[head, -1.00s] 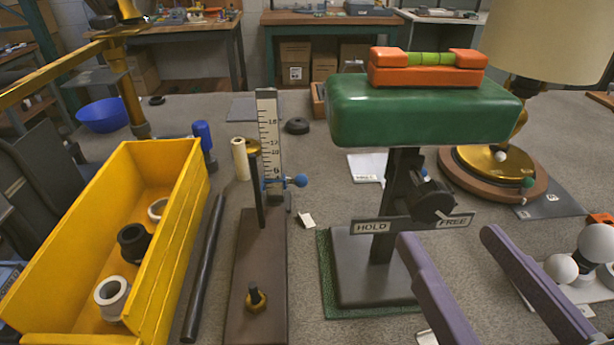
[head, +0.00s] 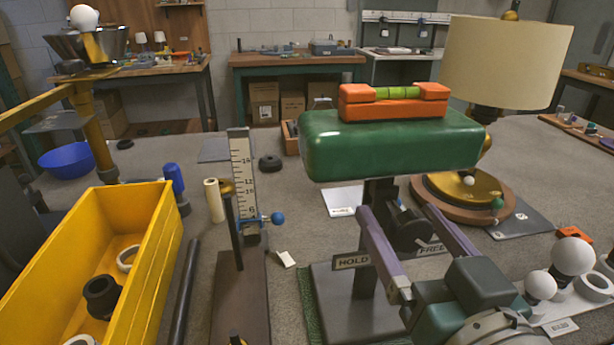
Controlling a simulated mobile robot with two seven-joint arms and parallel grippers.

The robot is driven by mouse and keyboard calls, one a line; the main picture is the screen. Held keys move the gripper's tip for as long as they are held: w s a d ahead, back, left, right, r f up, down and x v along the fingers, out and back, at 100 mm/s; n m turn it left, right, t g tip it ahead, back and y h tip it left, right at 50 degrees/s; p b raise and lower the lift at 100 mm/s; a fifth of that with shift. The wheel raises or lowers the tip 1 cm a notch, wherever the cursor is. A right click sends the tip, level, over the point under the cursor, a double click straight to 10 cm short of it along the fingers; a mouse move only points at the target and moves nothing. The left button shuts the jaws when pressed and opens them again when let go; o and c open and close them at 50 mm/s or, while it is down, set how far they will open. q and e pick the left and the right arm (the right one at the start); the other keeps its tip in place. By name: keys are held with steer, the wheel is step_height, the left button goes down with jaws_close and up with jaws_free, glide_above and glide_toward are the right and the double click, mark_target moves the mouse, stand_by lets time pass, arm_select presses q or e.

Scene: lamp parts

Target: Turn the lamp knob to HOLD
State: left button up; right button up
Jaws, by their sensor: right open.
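A dark knob (head: 412,234) sits on the front of a black post under a green padded block (head: 392,145). A HOLD label (head: 351,261) is to the knob's left and a FREE label (head: 432,248) to its right. The knob's marker is not clear, so its setting cannot be told. My right gripper (head: 398,212) comes in from the lower right. It is open, with one purple finger on each side of the knob in this view. Contact with the knob cannot be told. My left gripper is not in view.
An orange level (head: 393,104) lies on the green block. A ruler stand (head: 240,180) and a yellow bin (head: 150,240) are to the left. A lamp with a cream shade (head: 507,62) stands behind right. White balls (head: 572,257) are at the lower right.

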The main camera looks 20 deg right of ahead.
jaws_close()
stand_by(0.7)
